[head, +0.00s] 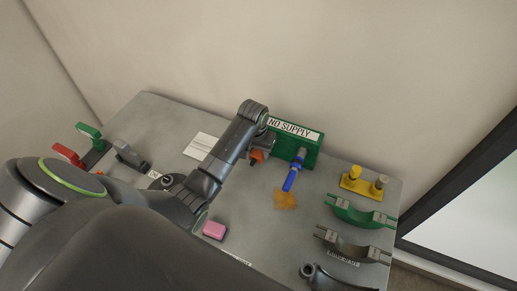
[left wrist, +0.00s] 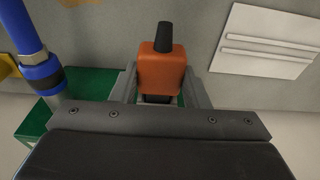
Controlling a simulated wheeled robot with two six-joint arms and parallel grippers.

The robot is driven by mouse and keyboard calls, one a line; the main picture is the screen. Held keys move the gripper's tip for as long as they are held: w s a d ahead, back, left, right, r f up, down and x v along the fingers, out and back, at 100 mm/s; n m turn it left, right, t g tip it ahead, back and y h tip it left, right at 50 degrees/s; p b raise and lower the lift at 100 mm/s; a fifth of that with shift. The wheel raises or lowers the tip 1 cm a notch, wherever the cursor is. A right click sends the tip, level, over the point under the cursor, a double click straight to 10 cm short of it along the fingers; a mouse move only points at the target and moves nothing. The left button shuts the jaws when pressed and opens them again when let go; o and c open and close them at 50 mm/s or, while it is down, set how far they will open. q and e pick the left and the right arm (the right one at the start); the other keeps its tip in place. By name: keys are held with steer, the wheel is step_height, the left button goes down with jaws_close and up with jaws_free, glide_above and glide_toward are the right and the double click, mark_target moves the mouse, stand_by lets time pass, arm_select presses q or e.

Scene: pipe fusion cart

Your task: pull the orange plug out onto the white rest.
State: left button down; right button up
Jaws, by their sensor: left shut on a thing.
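The orange plug (head: 257,155) is partly hidden by my left gripper (head: 263,147) in the head view. In the left wrist view the orange plug (left wrist: 162,72), with its dark stub, sits between the two fingers of my left gripper (left wrist: 160,88), which is shut on it. The green box (head: 309,151) labelled NO SUPPLY is right beside the plug, and its green face (left wrist: 92,86) shows behind the fingers. I cannot tell if the plug is still seated in it. The white rest (head: 202,146), a ridged flat plate, lies empty to the left; it also shows in the left wrist view (left wrist: 262,42). My right gripper is out of view.
A blue-banded pipe (head: 293,172) sticks out from the green box, close to the gripper. An orange-brown patch (head: 286,200) lies below it. A yellow fixture (head: 362,185), a green saddle (head: 358,214) and a grey saddle (head: 350,246) stand right. A pink block (head: 214,230) lies near my arm.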

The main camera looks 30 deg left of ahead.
mark_target(252, 164)
arm_select(q)
steer(key=shift+s+r+p, duration=0.15)
steer(key=shift+s+p, duration=0.25)
steer(key=shift+s, duration=0.25)
steer(key=shift+s+d, duration=0.1)
steer(key=shift+s, duration=0.2)
steer(key=shift+s+d, duration=0.1)
steer(key=shift+s, duration=1.55)
